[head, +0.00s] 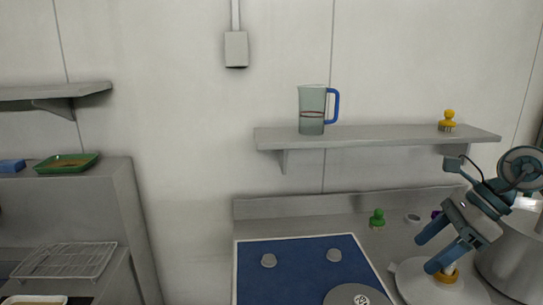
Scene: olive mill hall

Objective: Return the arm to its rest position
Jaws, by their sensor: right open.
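My right gripper (425,254) reaches in from the right edge, its two blue-grey fingers apart and pointing down to the left. Nothing shows between the fingertips. A small orange and white object (447,278) stands just below the lower finger, on a pale round plate (412,284). I cannot tell whether the finger touches it. My left gripper is not in view.
A large metal pot (513,262) stands close to my right arm. A wall shelf (375,136) holds a measuring jug (312,110) and a yellow knobbed object (448,121).

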